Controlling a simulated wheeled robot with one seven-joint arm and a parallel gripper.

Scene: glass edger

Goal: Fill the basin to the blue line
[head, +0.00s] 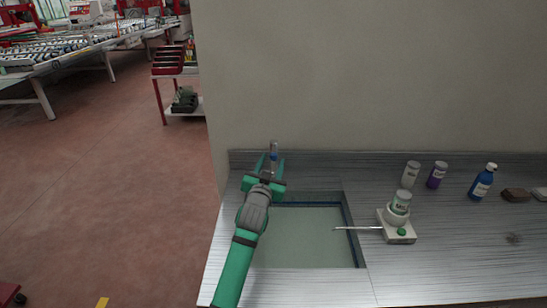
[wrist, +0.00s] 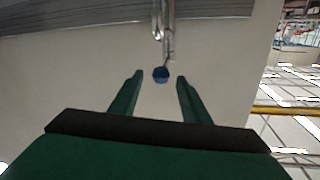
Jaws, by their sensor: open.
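The basin (head: 351,232) is sunk in the metal counter. A flat pale green surface lies inside it; I cannot tell how deep it is. A dark blue line (head: 312,203) runs along its far wall, just above that surface. A metal tap (head: 274,146) stands behind the basin's far left corner and also shows in the wrist view (wrist: 166,28), with a blue knob (wrist: 161,74). My gripper (head: 272,164) is open, its fingers pointing at the tap. In the wrist view the knob appears between the fingertips, and I see no contact. My arm covers the basin's left side.
Right of the basin is a white-based device (head: 397,231) with a thin rod reaching over the basin. Behind it stand a grey bottle (head: 411,174), a purple bottle (head: 436,175) and a blue bottle (head: 482,183). A wall backs the counter (head: 440,275); open floor lies left.

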